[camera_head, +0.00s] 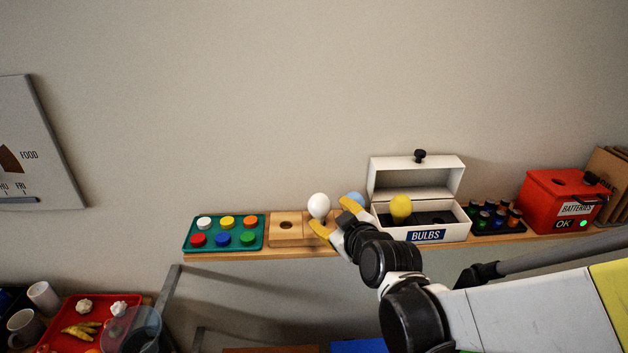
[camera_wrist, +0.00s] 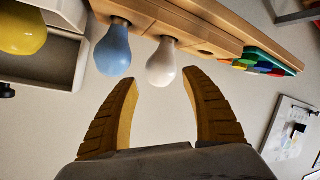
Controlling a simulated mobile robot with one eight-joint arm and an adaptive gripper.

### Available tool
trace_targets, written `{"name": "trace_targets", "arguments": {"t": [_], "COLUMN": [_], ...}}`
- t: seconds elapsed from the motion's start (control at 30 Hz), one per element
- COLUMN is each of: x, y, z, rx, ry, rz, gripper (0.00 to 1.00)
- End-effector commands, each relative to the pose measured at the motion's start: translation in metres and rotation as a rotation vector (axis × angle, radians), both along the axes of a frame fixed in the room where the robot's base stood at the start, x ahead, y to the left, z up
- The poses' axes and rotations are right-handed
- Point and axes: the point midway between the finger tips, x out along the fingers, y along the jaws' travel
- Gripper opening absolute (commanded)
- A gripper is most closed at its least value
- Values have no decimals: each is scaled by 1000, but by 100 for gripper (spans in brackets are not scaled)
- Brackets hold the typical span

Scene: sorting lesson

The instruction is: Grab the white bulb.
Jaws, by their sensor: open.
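The white bulb (camera_head: 319,205) stands upright in a wooden holder (camera_head: 290,231) on the shelf; its lower part is partly hidden by my gripper in the head view. In the wrist view the white bulb (camera_wrist: 162,64) shows just beyond the fingertips, roughly centred between them. A light blue bulb (camera_wrist: 113,50) stands beside it, also partly seen in the head view (camera_head: 354,201). My gripper (camera_head: 332,218) has yellow fingers, which show spread in the wrist view (camera_wrist: 161,78). It is open and empty, in front of the white bulb.
The white BULBS box (camera_head: 425,235), lid raised, holds a yellow bulb (camera_head: 401,207) right of my gripper. A teal tray (camera_head: 225,245) of coloured discs is left of the holder. Several batteries (camera_head: 490,216) and a red batteries box (camera_head: 550,203) are farther right. The wall is close behind.

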Motion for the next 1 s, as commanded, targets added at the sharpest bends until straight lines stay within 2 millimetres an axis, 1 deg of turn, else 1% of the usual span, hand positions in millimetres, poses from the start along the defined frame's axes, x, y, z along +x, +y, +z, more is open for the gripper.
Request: {"name": "trace_targets", "arguments": {"t": [0.03,0.1,0.27,0.43,0.53,0.63,0.83,0.87,0.9,0.93,0.97,1.0], "x": [8,16,27,50,62,68,69,69,69,69,69,69], "y": [3,5,7,13,16,18,18,18,18,18,18,18], "z": [-5,-8,-13,-27,-31,-32,-32,-32,-32,-32,-32,-32], "rx": [0,0,0,1,1,0,0,0,0,0,0,0], "ry": [1,1,1,2,2,2,2,2,2,2,2,2], "rz": [1,1,0,0,0,0,0,0,0,0,0,0], "gripper": [56,56,56,56,56,56,56,55,42,33,31,31]}}
